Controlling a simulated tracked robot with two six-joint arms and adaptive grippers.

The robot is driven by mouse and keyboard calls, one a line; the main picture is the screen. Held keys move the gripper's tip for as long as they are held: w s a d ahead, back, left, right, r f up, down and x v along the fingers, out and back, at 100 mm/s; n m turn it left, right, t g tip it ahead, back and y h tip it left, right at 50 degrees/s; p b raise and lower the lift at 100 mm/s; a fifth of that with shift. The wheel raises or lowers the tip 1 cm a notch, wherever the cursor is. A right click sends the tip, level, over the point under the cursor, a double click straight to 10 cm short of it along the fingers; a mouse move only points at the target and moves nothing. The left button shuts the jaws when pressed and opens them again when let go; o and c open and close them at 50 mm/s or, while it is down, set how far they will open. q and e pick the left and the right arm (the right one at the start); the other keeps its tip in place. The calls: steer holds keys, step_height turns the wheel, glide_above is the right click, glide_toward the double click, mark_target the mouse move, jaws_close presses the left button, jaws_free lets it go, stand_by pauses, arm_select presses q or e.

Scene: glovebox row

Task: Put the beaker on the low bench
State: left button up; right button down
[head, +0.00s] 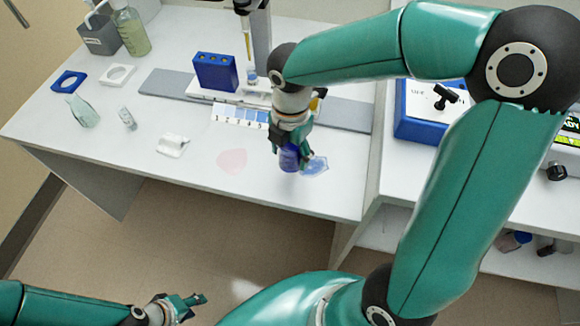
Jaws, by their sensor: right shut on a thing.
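My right gripper (291,140) points down over the front part of the white bench (190,185). It is shut on a small blue-violet vessel that looks like the beaker (289,159). The fingers hide part of the vessel. It is close to the bench top, and I cannot tell whether it touches. My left gripper (197,306) is low at the bottom left, over the floor and away from the bench. Its fingers look apart and empty. I cannot tell from this view which surface is the low bench.
A pale blue patch (316,166) and a pink patch (232,160) flank the vessel. A blue rack (215,72) and numbered strip (240,114) stand behind. Glassware (82,111), a small vial (127,118) and a white holder (172,145) lie left. A blue-sided device (405,125) stands right.

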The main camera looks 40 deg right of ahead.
mark_target(291, 166)
step_height(291, 166, down, 6)
steer(key=shift+r+b, duration=0.15)
steer(key=shift+b, duration=0.3)
steer(key=shift+c, duration=0.9)
jaws_free()
steer(key=shift+r, duration=0.15)
step_height(291, 166, up, 12)
steer(key=shift+f+p, duration=0.1)
steer(key=shift+p, duration=1)
